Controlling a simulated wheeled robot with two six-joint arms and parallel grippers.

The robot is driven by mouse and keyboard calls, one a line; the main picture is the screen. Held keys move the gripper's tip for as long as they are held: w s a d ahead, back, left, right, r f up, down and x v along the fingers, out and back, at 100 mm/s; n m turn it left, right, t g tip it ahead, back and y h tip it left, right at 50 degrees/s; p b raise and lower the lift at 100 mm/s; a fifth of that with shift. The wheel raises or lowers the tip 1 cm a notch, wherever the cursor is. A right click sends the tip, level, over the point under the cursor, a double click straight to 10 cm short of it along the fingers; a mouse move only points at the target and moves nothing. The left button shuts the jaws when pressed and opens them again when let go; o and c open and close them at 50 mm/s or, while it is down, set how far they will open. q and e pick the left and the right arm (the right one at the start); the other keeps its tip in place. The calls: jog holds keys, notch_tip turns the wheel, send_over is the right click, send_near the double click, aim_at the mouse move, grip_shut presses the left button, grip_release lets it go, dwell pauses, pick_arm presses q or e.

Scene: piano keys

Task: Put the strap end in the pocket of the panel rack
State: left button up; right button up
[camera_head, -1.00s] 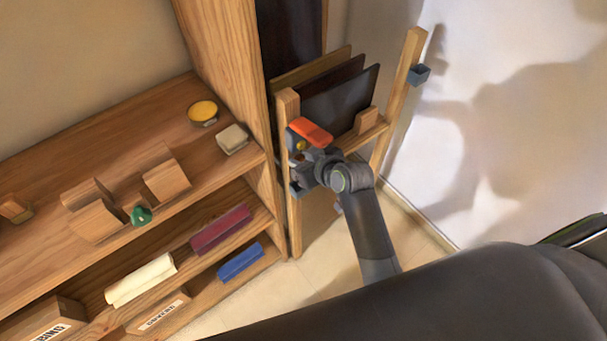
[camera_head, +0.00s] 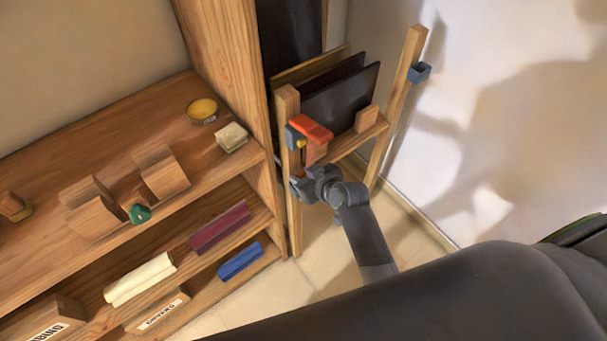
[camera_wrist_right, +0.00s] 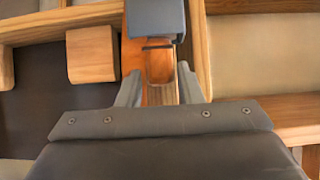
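The panel rack (camera_head: 287,103) is a wooden frame at the upper middle of the head view, with dark panels (camera_head: 345,100) standing in it. An orange strap (camera_head: 311,130) sits at the top of its near left post, beside a small blue-grey part (camera_head: 293,137) and a yellow knob. Its end is hard to make out. My right gripper (camera_head: 298,187) is low at this post, below the orange piece. In the right wrist view its fingers (camera_wrist_right: 159,88) stand apart around an orange-brown strip, below a blue-grey block (camera_wrist_right: 156,18). I see no firm grip. My left gripper is out of view.
A small blue-grey pocket (camera_head: 419,72) is on the rack's far right post. A wooden shelf unit (camera_head: 257,185) fills the left, with blocks, a yellow dish (camera_head: 202,108) and rolled cloths. A white wall is right. Open floor (camera_head: 300,270) lies below the rack.

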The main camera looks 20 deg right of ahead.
jog(key=shift+o, duration=1.4)
jog(key=shift+r, duration=0.1)
jog(key=v, duration=1.2)
jog(key=s+d+f+m+g+h, duration=0.1)
jog(key=s+d+f+g, duration=0.15)
jog(key=f, duration=0.65)
jog(key=s+d+f+m+g+h, duration=0.15)
jog(key=s+f, duration=0.25)
jog(key=f, duration=0.5)
jog(key=s+d+f+m+g+h, duration=0.15)
jog(key=s+f, duration=0.25)
jog(key=f, duration=0.5)
jog(key=s+d+f+g, duration=0.1)
jog(key=s+d+f, duration=0.1)
jog(key=s+f, duration=0.3)
jog(key=s+d+f+g, duration=0.1)
jog(key=s+f, duration=0.3)
jog(key=s, duration=0.7)
jog(key=s+d+f+g, duration=0.2)
jog(key=s+f, duration=0.3)
jog(key=s, duration=0.3)
jog(key=shift+s+d+f+m+h, duration=0.2)
jog(key=shift+d+f+m+h, duration=0.15)
jog(key=shift+d, duration=0.4)
